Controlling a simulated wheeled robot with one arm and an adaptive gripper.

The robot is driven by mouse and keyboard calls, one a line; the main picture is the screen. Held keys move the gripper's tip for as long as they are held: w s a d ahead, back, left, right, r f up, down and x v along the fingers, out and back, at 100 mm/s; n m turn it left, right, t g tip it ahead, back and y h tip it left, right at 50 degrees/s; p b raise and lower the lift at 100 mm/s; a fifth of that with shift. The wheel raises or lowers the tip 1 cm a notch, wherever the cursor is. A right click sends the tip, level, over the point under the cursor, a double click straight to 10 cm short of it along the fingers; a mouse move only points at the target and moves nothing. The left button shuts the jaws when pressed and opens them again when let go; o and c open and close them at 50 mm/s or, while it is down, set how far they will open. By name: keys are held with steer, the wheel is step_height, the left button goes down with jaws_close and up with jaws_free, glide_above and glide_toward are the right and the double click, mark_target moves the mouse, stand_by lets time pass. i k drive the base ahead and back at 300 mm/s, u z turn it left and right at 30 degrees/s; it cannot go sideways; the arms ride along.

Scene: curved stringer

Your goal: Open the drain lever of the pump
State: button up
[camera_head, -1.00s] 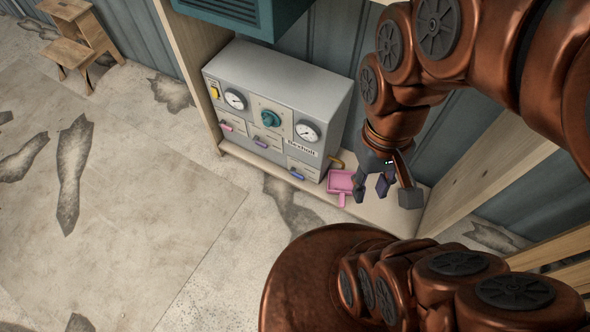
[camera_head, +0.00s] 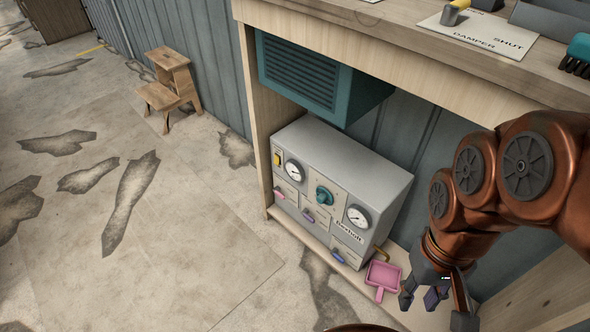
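The pump (camera_head: 341,188) is a grey box on the low shelf under the workbench. Its front has two round gauges, a teal knob (camera_head: 324,195), a yellow switch (camera_head: 277,158) and three small levers: pink (camera_head: 280,194), purple (camera_head: 308,215) and blue (camera_head: 337,256). The labels by the levers are too small to read, so I cannot tell which is the drain lever. My gripper (camera_head: 432,299) is to the right of the pump, pointing down, apart from it. Its fingers are spread and nothing shows between them.
A pink dustpan (camera_head: 383,278) lies on the low shelf (camera_head: 405,318) between the pump and my gripper. A teal vented box (camera_head: 315,80) hangs above the pump. The workbench top (camera_head: 400,22) overhangs it. A wooden step stool (camera_head: 170,88) stands at the left; the floor before the pump is clear.

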mark_target(334, 252)
steer(key=u, duration=0.2)
steer(key=k, duration=0.55)
steer(key=u, duration=0.6)
steer(key=k, duration=0.8)
steer(key=u, duration=0.35)
steer(key=i, duration=1.2)
steer(key=u, duration=0.9)
